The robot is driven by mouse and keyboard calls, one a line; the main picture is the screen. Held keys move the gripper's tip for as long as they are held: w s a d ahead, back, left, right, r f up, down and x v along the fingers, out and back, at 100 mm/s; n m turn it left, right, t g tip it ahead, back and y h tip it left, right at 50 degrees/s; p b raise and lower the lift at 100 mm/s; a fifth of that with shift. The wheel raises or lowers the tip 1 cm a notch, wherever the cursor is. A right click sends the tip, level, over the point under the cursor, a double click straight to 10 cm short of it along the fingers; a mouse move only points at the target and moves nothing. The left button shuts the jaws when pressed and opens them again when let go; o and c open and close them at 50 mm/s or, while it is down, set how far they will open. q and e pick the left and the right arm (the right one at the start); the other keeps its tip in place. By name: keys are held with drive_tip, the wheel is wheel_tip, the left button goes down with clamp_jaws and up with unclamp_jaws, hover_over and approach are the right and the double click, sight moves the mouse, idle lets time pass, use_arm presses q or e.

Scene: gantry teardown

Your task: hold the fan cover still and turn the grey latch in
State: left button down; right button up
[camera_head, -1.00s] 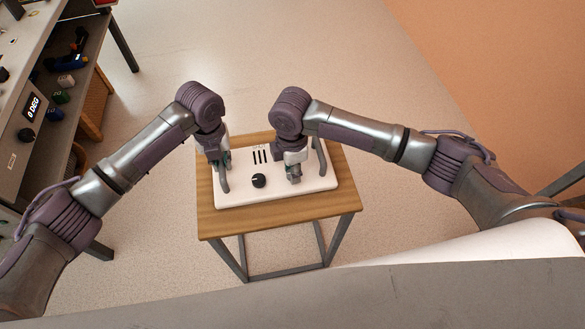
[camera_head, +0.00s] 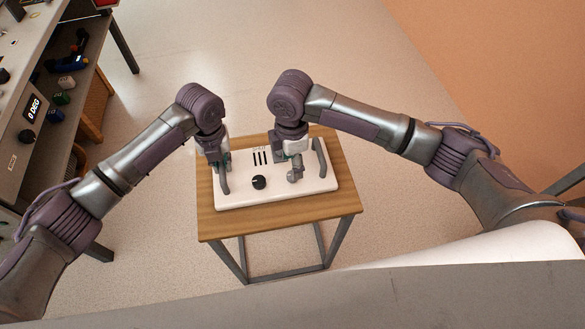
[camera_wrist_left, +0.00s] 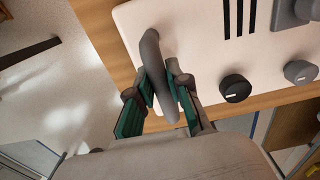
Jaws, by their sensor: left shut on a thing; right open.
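The fan cover (camera_head: 276,191) is a white panel lying on a small wooden table, with a grey handle at each end. My left gripper (camera_head: 222,170) is shut on the left handle (camera_head: 225,181); the left wrist view shows the handle (camera_wrist_left: 152,55) between its green-padded fingers (camera_wrist_left: 160,92). The grey latch (camera_head: 295,175) is a round knob right of a black knob (camera_head: 259,181). The latch also shows in the left wrist view (camera_wrist_left: 300,72), with a pale mark. My right gripper (camera_head: 297,159) is open just behind and above the latch; its fingertips are small and partly hidden.
The wooden table (camera_head: 272,230) has a bare strip in front of the cover. The right handle (camera_head: 320,158) stands close beside my right gripper. Three dark slots lie behind the black knob. A workbench with shelves and a "0 DEG" display (camera_head: 33,106) stands at the left.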

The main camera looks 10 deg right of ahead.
wheel_tip(320, 180, up, 8)
drive_tip(key=shift+w+f, duration=0.15)
